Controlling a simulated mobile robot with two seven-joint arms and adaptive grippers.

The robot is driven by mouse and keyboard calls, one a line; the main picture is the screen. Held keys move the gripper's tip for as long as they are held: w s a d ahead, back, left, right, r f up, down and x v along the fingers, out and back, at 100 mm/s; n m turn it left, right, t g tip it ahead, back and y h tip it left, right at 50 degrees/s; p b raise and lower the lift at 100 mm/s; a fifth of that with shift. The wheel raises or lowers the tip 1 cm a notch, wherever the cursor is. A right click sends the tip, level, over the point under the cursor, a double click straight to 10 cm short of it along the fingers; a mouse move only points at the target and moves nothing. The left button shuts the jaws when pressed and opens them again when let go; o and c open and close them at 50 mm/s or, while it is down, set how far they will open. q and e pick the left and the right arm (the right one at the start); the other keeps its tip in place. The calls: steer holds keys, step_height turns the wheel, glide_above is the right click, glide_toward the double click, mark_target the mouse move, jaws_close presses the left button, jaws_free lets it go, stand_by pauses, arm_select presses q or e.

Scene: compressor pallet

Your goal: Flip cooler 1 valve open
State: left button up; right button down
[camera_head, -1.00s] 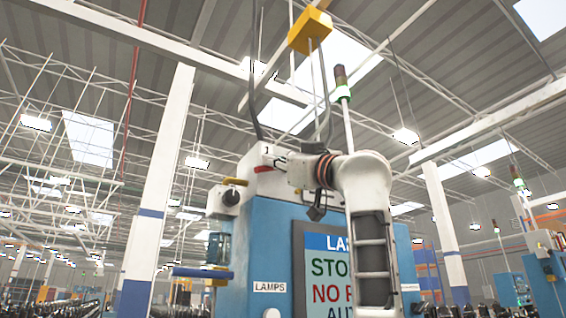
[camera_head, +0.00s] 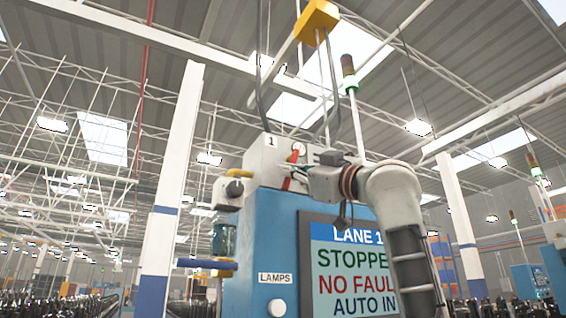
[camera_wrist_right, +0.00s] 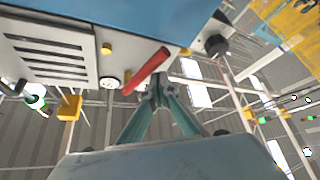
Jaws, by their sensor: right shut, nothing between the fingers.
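The red valve lever (camera_head: 292,167) is on the front of a white box marked 1 (camera_head: 262,160), on top of the blue cabinet. It stands nearly upright, its top tilted slightly right. In the wrist view, the red lever (camera_wrist_right: 147,72) runs diagonally just beyond my fingertips. My right gripper (camera_head: 296,172) is shut and empty, close beside the lever from the right. Its two fingers (camera_wrist_right: 158,94) meet in the wrist view; whether they touch the lever I cannot tell. My left gripper is not in view.
A round gauge (camera_head: 301,148) sits behind the lever's top. A white housing with a knob (camera_head: 235,189) juts out left, above a blue bar (camera_head: 206,263). The lane screen (camera_head: 350,270) is below my right arm. A vent panel (camera_wrist_right: 48,50) shows in the wrist view.

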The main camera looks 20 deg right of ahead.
steer(key=shift+w+d+f+p, duration=0.1)
steer(key=shift+d+f+p, duration=0.15)
steer(key=shift+d, duration=0.35)
steer(key=shift+d+f+p, duration=0.1)
steer(key=shift+d+p, duration=0.2)
steer(key=shift+d, duration=0.55)
steer(key=shift+w, duration=0.1)
